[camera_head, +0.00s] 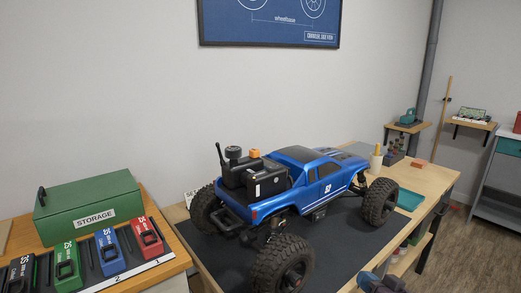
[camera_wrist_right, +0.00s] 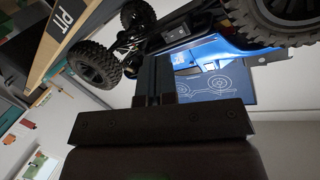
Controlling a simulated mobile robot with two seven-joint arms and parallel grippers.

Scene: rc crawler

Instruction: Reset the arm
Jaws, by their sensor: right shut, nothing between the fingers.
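My right gripper (camera_head: 380,283) shows at the bottom edge of the head view, in front of the table. In the right wrist view its fingers (camera_wrist_right: 158,72) are together with nothing between them. A blue RC crawler truck (camera_head: 315,185) stands on the dark mat (camera_head: 215,240), with a black box and an orange cap on its rear bed. The truck also shows in the right wrist view (camera_wrist_right: 215,45), upside down and apart from the fingers. My left gripper is in neither view.
A green storage box (camera_head: 85,205) and several coloured battery packs (camera_head: 108,250) stand on a wooden bench at the left. A teal tray (camera_head: 409,199) and an orange block (camera_head: 419,163) lie at the table's right. Open floor (camera_head: 460,250) lies to the right.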

